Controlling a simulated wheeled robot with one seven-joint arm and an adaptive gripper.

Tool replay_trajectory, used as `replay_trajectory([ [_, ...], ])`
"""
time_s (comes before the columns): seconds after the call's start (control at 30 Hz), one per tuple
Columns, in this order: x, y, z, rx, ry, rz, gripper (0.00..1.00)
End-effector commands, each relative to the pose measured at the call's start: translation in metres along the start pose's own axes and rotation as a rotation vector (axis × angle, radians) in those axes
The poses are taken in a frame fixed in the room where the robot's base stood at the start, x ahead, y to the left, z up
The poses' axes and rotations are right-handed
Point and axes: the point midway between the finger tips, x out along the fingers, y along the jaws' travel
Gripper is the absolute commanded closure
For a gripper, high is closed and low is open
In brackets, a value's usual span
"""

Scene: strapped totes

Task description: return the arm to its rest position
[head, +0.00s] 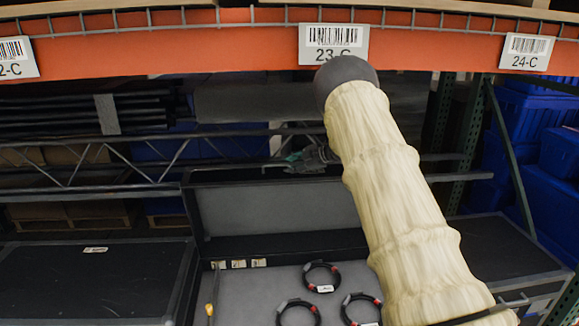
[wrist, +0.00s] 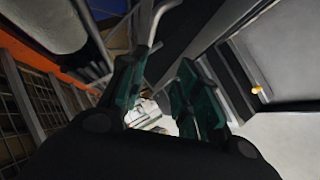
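My arm, in a cream sleeve, reaches forward across the right half of the head view. My gripper (head: 312,158) shows small beyond the sleeve, above the open tote and in front of its raised lid's upper edge; the arm partly hides it. In the wrist view, the two dark green fingers of my gripper (wrist: 163,78) stand apart. I see nothing held between them; the pale area seen through the gap is unclear.
The open tote (head: 246,292) holds several black cable coils (head: 321,277) with red bands. Closed black totes stand left (head: 95,280) and right (head: 505,255). An orange rack beam (head: 200,49) with labels crosses overhead, close to my arm. Blue bins (head: 560,150) stand at the right.

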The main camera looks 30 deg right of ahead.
Motion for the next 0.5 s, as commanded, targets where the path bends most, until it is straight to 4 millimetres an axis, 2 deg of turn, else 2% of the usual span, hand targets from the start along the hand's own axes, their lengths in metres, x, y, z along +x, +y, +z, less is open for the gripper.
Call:
replay_trajectory([
  [0.4,0.0010,0.0001,-0.0007,0.000,0.001,0.000,0.68],
  [0.5,0.0051,-0.0066,-0.0013,0.014,0.001,0.000,0.68],
])
